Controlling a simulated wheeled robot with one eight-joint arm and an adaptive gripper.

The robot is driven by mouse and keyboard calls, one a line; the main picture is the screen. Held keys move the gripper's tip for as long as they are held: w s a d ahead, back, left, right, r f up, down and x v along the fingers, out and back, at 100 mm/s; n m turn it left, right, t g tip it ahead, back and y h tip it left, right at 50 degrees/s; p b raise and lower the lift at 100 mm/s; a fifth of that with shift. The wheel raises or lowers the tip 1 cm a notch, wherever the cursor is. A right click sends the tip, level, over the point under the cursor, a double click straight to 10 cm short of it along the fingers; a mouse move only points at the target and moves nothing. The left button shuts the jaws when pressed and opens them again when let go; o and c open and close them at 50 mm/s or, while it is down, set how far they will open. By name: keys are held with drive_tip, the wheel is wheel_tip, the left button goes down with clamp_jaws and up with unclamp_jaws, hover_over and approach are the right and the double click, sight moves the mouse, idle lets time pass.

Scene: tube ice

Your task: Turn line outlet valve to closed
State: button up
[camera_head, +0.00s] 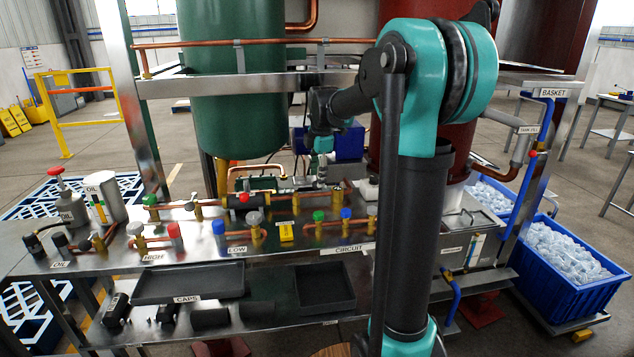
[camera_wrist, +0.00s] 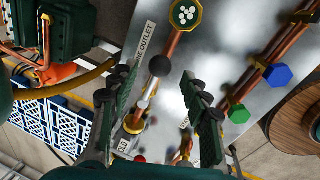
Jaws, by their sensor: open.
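In the wrist view, a label reading "LINE OUTLET" (camera_wrist: 145,42) lies on the metal bench top. Close to it is a dark round knob (camera_wrist: 159,66) by a copper pipe, just beyond my fingertips. A brass fitting (camera_wrist: 134,122) shows lower down, between the fingers. I cannot tell the valve's exact setting. My gripper (camera_wrist: 158,86) is open, its fingers on either side of the pipe line, with no contact visible. In the head view my gripper (camera_head: 322,170) hangs over the back of the bench, and the outlet valve there is too small to make out.
Copper pipes with green, blue and red caps cross the bench (camera_head: 200,262). A green tank (camera_head: 232,90) stands behind. Dark trays (camera_head: 190,283) sit on the lower shelf. A blue crate of ice (camera_head: 560,290) is at right. In the wrist view, green and blue caps (camera_wrist: 277,75) lie right of my fingers.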

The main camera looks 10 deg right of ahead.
sight(307, 186)
drive_tip(key=shift+w+f, duration=0.15)
drive_tip(key=shift+f, duration=0.6)
drive_tip(key=shift+w+f, duration=0.1)
drive_tip(key=shift+f, duration=0.65)
clamp_jaws()
